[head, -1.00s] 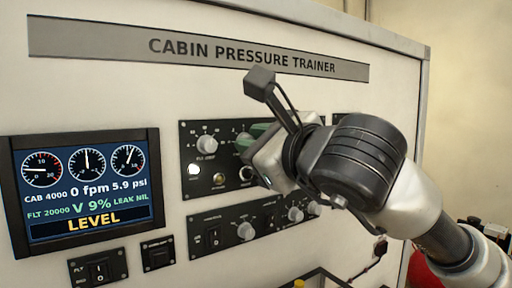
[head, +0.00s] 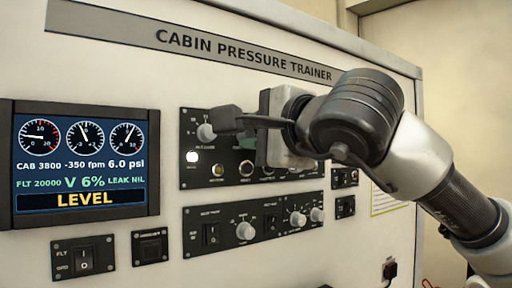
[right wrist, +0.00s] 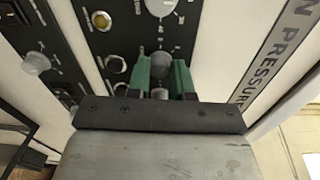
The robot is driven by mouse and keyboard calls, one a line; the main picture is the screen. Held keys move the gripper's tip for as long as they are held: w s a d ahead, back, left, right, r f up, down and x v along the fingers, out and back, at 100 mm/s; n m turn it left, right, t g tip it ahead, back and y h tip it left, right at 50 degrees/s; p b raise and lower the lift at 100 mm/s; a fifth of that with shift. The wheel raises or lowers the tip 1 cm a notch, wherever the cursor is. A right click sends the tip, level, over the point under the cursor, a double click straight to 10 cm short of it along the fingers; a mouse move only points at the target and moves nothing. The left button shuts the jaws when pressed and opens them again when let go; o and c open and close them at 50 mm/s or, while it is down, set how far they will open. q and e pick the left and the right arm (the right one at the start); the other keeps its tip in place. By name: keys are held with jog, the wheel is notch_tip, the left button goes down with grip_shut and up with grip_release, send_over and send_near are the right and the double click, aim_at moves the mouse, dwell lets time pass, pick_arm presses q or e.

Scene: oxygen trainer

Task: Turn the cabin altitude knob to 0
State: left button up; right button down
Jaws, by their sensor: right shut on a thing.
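The cabin altitude knob (right wrist: 160,62), a grey round knob, is between the green fingers of my right gripper (right wrist: 161,77) in the right wrist view. The right gripper (head: 246,142) is shut on it at the upper black panel (head: 198,174). In the head view, the gripper and a dark part of my wrist hide the knob and its scale, so I cannot read its setting. The display (head: 84,168) reads CAB 3800, -350 fpm, 6.0 psi, FLT 20000, V 6%, LEAK NIL and LEVEL. My left gripper is not in view.
Another grey knob (head: 206,131) is left of the gripper, close to my wrist part. A lit white lamp (head: 192,157) is below it. A lower panel (head: 226,241) carries more knobs and switches. A flight switch (head: 85,261) is under the display.

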jog(key=n, duration=0.3)
jog(key=shift+f+n+b, duration=0.1)
jog(key=shift+n+b, duration=0.2)
jog(key=shift+b, duration=0.1)
jog(key=shift+n, duration=1.9)
jog(key=shift+a+f, duration=0.1)
jog(key=c, duration=1)
grip_release()
jog(key=shift+s+d+b, duration=0.35)
jog(key=shift+s+b, duration=0.1)
jog(key=shift+b, duration=0.1)
jog(key=b+v, duration=0.3)
jog(key=v, duration=0.6)
jog(key=shift+s+b, duration=0.3)
jog(key=shift+s, duration=0.1)
jog(key=shift+d, duration=0.15)
